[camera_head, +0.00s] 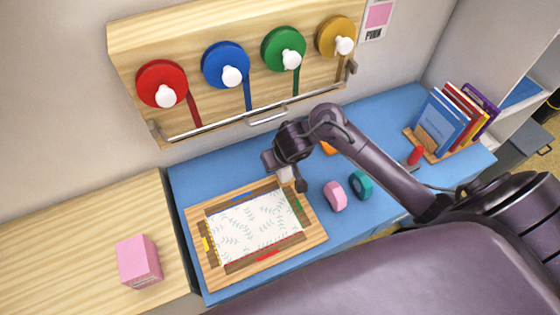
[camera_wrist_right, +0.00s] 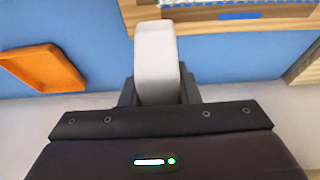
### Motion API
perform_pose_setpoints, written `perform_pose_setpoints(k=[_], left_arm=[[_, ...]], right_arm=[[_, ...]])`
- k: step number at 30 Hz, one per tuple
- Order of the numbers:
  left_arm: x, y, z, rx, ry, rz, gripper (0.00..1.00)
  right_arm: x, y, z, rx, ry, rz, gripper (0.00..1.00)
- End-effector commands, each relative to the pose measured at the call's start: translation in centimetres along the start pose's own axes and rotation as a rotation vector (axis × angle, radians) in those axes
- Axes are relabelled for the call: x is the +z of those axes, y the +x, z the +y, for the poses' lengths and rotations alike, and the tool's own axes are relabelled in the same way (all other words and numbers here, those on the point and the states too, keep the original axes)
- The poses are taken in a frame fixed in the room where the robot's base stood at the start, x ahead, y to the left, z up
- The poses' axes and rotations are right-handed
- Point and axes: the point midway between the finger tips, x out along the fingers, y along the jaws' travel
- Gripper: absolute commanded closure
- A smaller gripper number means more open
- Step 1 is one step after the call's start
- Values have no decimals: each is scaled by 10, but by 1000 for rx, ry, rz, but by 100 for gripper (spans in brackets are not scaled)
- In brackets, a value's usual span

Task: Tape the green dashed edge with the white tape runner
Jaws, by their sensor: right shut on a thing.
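A wooden frame board (camera_head: 225,277) lies on the blue mat with a white leaf-patterned sheet (camera_head: 245,228) inside it. Its right side carries a green edge mark (camera_head: 296,207); whether it is dashed is too small to tell. My right gripper (camera_head: 285,178) is over the board's upper right corner, shut on the white tape runner (camera_wrist_right: 157,55). The runner sticks out ahead of the fingers in the wrist view, and part of it shows in the head view (camera_head: 287,173). Whether it touches the board is unclear. My left gripper is not in view.
Pink (camera_head: 334,196) and teal (camera_head: 361,185) tape rolls stand right of the board. An orange tray (camera_wrist_right: 43,68) lies near the gripper. A rack with red, blue, green and yellow rolls (camera_head: 162,84) stands behind. A pink box (camera_head: 139,262) is left; books (camera_head: 440,124) are right.

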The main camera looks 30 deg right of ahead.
Motion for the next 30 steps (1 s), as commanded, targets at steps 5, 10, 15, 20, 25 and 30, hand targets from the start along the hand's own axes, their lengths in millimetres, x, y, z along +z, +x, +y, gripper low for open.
perform_pose_setpoints(k=[5, 10, 15, 20, 25, 30], left_arm=[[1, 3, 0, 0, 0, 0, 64], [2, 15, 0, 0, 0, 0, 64], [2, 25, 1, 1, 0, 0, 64], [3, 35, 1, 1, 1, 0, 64], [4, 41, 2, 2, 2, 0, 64], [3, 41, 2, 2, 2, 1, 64]], right_arm=[[2, 4, 0, -1, 1, 0, 89], [8, 18, 0, -1, 0, -1, 89], [13, 30, 0, -1, 0, -1, 89], [18, 42, 0, -1, 0, -1, 89], [21, 50, 0, -1, 0, 0, 89], [21, 51, 0, -1, 0, 0, 89]])
